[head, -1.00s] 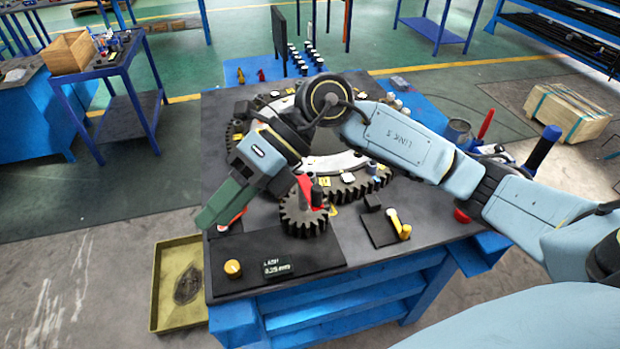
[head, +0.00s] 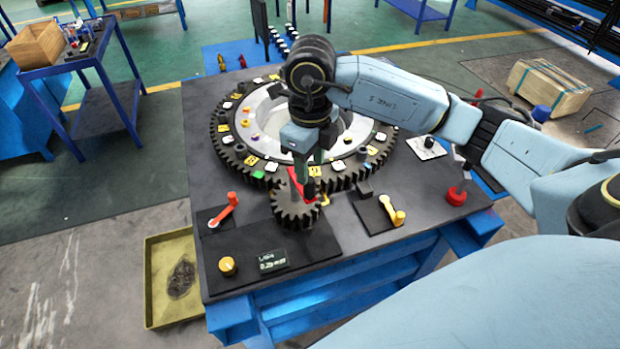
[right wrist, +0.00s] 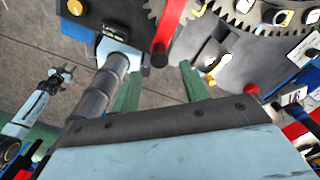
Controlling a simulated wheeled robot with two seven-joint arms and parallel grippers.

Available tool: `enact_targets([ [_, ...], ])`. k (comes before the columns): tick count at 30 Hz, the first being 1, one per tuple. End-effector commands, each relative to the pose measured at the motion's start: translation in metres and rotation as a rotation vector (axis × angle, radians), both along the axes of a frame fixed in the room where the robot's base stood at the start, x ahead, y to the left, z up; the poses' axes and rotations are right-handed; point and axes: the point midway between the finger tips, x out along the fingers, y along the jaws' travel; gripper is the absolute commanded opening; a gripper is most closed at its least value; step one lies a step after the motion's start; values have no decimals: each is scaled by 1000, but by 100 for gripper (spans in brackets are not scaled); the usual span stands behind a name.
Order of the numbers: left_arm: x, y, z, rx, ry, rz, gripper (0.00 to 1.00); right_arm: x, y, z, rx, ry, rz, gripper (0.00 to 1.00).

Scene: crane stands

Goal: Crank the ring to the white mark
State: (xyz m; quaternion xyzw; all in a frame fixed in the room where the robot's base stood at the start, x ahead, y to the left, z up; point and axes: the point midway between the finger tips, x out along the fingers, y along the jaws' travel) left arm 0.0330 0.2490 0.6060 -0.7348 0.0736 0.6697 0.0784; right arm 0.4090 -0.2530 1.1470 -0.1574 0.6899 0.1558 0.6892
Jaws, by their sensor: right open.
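The large toothed ring (head: 236,158) lies on the bench with coloured and white tags around its top. Several tags are white, and I cannot tell which one is the mark. A small gear (head: 297,215) sits at its front edge with a red crank arm (head: 295,184) and a dark knob (head: 309,188). My right gripper (head: 308,168) points down over the crank. In the right wrist view its green fingers are open, with the red crank (right wrist: 166,28) and its knob (right wrist: 159,55) just beyond the gap between them; contact is not visible.
An orange lever (head: 225,209) stands left of the small gear and a yellow lever (head: 393,212) right of it. A panel with a yellow knob (head: 227,266) and a small display (head: 272,260) is in front.

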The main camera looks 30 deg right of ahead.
Motion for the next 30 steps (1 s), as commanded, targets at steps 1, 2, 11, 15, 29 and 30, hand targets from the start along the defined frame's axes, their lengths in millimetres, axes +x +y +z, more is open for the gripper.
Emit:
enact_targets([
  [1,0,0,3,0,0,0,43,-1,0,-11,1,6,0,45],
  [2,0,0,3,0,0,0,43,-1,0,-16,1,5,0,45],
  [11,0,0,7,0,1,0,43,0,1,-53,3,1,2,45],
  [15,-1,0,7,0,1,0,43,0,1,-57,2,-1,1,45],
  [29,-1,0,7,0,1,0,43,0,1,-57,3,-1,2,12],
  [30,-1,0,7,0,1,0,43,0,1,-57,3,-1,2,7],
])
